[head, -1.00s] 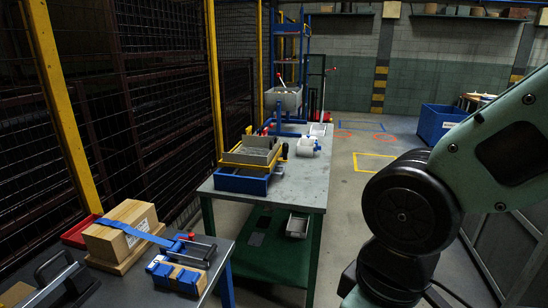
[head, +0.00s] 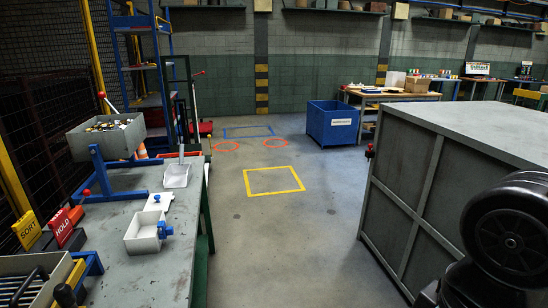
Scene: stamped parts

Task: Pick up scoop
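A white scoop (head: 176,176) rests near the far end of the grey workbench (head: 165,235) at the left. Its pan faces me, and a pale handle rises from its back. It stands just right of a blue frame (head: 105,182) that bears a grey tilted bin (head: 105,136) of small parts. My gripper is not in view; only a dark part of my arm shows at the lower right.
A small white box (head: 143,232) with a blue knob sits nearer on the bench. SORT (head: 27,230) and HOLD (head: 61,227) signs stand at the left. A grey cabinet (head: 400,165) fills the right. The floor between is clear, with a blue crate (head: 332,124) beyond.

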